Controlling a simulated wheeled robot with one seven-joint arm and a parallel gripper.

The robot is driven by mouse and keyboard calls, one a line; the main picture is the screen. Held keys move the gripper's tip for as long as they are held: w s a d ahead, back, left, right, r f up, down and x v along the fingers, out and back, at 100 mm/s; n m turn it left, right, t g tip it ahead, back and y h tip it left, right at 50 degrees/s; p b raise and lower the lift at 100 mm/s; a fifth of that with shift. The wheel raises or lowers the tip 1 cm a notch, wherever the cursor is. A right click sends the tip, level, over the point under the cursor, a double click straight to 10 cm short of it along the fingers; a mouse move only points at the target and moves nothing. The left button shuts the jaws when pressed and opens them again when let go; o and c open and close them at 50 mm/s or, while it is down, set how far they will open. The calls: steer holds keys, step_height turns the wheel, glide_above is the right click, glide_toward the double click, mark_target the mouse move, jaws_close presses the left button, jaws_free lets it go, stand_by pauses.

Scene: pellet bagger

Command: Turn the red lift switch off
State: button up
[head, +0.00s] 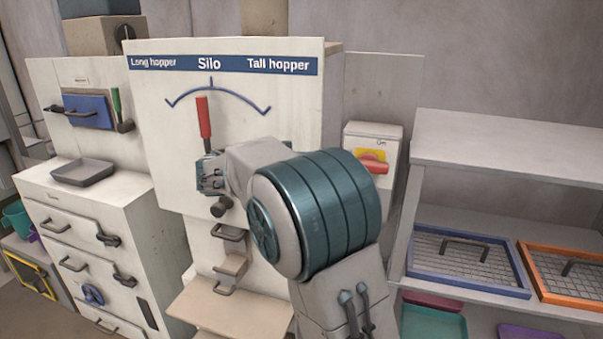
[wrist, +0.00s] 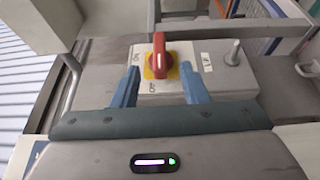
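The red lift switch (head: 372,163) is a red rotary handle on a yellow plate, on a white box right of the silo panel. In the wrist view the red handle (wrist: 158,52) lies roughly upright in the picture, with ON and OFF markings beside the plate. My gripper (wrist: 159,70) is open and empty, its two blue fingers apart on either side of the switch. I cannot tell how far the fingertips are from the box. In the head view my arm hides most of the gripper.
A silo panel (head: 240,150) with a red lever (head: 204,118) stands behind my arm. A grey post (wrist: 233,52) stands out near the switch in the wrist view. A shelf (head: 500,150) with framed screens is at the right, and a drawer cabinet (head: 95,250) at the left.

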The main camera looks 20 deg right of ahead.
steer(key=shift+v, duration=2.15)
steer(key=shift+s+d, duration=0.1)
steer(key=s+d+f+n+t+y, duration=0.2)
steer(key=s+d+f+n+y, duration=0.1)
steer(key=s+d+f+y, duration=0.5)
steer(key=s+a+f+t+y, duration=0.4)
steer(key=s+a+f+y, duration=0.5)
steer(key=s, duration=0.4)
steer(key=shift+s+f+m+t+y, duration=0.2)
steer(key=shift+f+m+t+y, duration=0.2)
steer(key=shift+f, duration=0.25)
